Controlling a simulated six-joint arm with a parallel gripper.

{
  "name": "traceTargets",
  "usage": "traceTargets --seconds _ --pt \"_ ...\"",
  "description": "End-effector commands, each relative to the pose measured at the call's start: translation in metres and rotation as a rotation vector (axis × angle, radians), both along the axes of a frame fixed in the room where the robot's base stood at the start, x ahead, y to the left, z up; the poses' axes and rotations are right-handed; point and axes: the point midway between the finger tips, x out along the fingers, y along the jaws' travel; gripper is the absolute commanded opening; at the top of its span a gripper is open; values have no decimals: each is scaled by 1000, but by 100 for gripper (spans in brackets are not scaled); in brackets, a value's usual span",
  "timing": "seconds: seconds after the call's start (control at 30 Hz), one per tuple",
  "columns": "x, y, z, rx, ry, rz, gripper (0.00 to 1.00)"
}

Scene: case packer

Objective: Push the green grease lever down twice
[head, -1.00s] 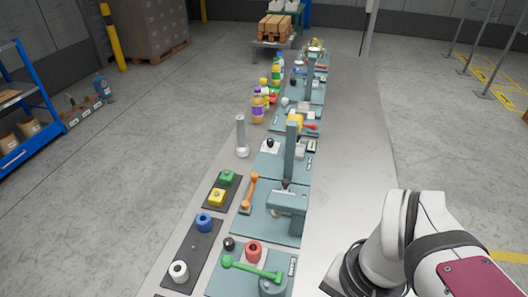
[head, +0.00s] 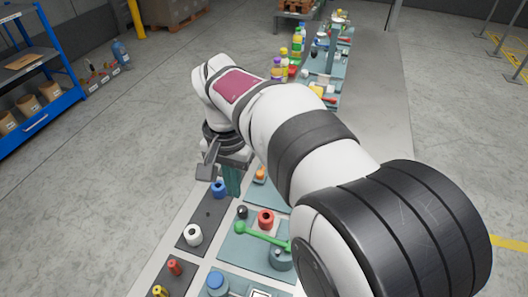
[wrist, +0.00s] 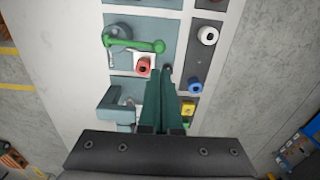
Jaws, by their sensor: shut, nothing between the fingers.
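The green grease lever (head: 262,236) lies roughly level across a grey-green plate, its round knob at the left end and its right end at a round grey housing (head: 281,259). In the wrist view the lever (wrist: 135,44) shows whole, with its knob toward the right. My gripper (head: 234,192) hangs over the bench farther back than the lever, apart from it. In the wrist view my gripper (wrist: 166,72) points down with its dark green fingers together and empty, near the red ring. In the head view my arm hides part of the housing.
A red ring (head: 266,219) and a black knob (head: 242,212) sit close behind the lever. A white ring (head: 193,235) and a blue ring (head: 218,189) stand on the dark strip at left. A grey press (wrist: 120,105) stands near my fingers in the wrist view.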

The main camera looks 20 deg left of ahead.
Motion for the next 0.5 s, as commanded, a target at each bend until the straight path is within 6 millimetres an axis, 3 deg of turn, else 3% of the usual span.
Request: traceTargets --seconds 0.3,0.5 --pt "-1 -1 -71 -3 4 0 0" --pt "0 -1 -104 -2 2 0 0"
